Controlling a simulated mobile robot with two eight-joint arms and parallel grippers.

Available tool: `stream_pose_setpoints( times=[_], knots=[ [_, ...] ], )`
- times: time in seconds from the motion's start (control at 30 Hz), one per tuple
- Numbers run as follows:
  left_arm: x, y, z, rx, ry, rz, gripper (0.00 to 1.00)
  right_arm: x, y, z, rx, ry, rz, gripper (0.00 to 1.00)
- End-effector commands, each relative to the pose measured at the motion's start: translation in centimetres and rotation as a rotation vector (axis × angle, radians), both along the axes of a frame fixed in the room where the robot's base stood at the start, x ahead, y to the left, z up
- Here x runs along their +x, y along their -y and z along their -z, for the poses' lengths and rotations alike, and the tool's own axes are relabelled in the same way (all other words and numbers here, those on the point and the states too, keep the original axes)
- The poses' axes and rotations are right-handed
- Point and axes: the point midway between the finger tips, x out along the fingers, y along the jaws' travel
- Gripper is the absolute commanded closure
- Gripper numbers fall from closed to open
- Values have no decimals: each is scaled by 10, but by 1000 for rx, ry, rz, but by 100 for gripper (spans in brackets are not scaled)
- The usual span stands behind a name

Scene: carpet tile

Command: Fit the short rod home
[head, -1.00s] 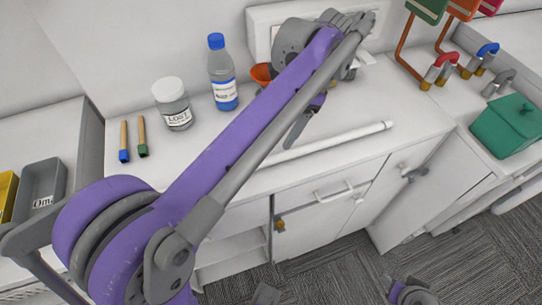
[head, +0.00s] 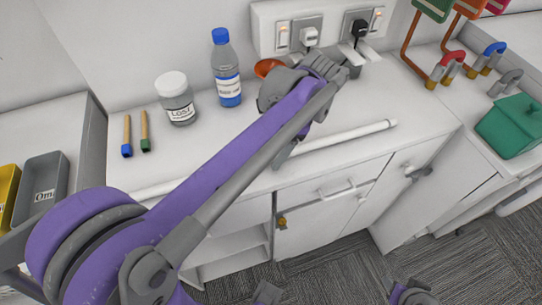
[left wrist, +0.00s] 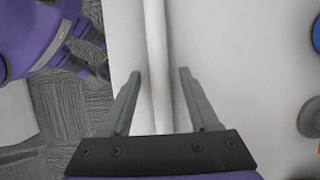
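Two short wooden rods lie side by side at the counter's left, one with a blue end (head: 127,136) and one with a green end (head: 144,131). I cannot tell which, if either, is the task's short rod. A long white rod (head: 350,133) lies along the counter's front edge, partly hidden by my left arm. My left gripper (head: 283,153) hangs over this rod and is mostly hidden by the arm in the head view. In the left wrist view the left gripper (left wrist: 160,75) is open, with the white rod (left wrist: 157,55) running between its fingers, apart from both.
A white-lidded jar (head: 177,102) and a blue-capped bottle (head: 227,75) stand behind. An orange bowl (head: 266,67) is partly hidden beside my arm. Wall sockets (head: 307,35) hold plugs. Grey (head: 42,180) and yellow bins stand left; a green container (head: 510,128) stands right.

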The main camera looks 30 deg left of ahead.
Motion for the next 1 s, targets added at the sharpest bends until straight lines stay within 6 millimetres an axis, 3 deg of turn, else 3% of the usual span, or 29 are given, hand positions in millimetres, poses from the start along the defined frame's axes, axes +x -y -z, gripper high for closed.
stream_pose_setpoints(
  times=[0.03,0.3,0.8,1.0],
  knots=[
    [0,0,0,0,0,0,50,0,0,0,0,0,0,50],
    [0,0,0,0,0,0,99,0,0,0,0,0,0,50],
    [0,0,-2,0,0,0,100,0,0,0,0,0,0,50],
    [0,0,-28,0,0,0,100,1,0,-4,0,1,0,50]
  ],
)
